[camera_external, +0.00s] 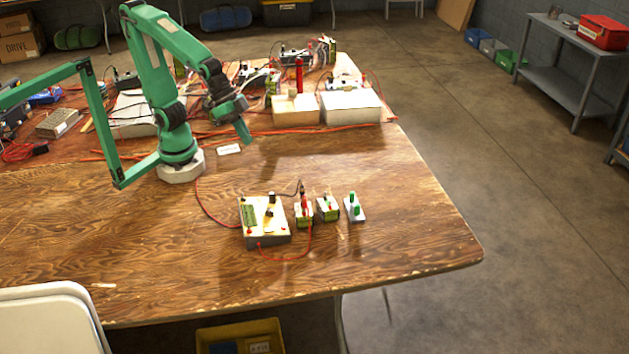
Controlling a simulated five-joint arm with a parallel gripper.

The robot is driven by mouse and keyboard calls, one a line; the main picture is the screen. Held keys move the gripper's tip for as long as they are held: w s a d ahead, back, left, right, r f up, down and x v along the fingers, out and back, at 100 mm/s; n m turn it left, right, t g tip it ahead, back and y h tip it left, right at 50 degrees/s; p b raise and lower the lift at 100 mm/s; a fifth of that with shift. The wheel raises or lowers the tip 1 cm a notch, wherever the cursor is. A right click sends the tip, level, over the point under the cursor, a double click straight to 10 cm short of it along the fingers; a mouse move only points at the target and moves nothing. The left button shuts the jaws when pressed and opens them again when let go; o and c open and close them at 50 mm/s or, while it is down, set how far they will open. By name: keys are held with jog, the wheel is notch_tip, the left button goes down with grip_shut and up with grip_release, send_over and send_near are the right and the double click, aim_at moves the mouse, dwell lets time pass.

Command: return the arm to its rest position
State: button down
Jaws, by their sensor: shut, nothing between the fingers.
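My green arm stands on a pale base at the back left of the wooden table (400,240). Its upper links are raised and folded, and the wrist hangs down to the right of the base. My gripper (246,135) points down above the table, near a small white label (229,150). It is shut and holds nothing. It is apart from the boxes around it. The exact height of the fingertips above the table is hard to tell.
A wired box (263,236) and small blocks with red (304,212) and green (354,208) parts stand front centre. White boxes (352,108) and cluttered electronics fill the back. A green frame (100,140) stands left. The table's right side is clear.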

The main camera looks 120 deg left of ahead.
jog(key=s+a+r+m, duration=0.1)
jog(key=s+m, duration=0.2)
jog(key=s, duration=0.8)
jog(key=shift+a+r+g, duration=0.25)
jog(key=shift+a+g, duration=0.05)
jog(key=shift+g, duration=0.1)
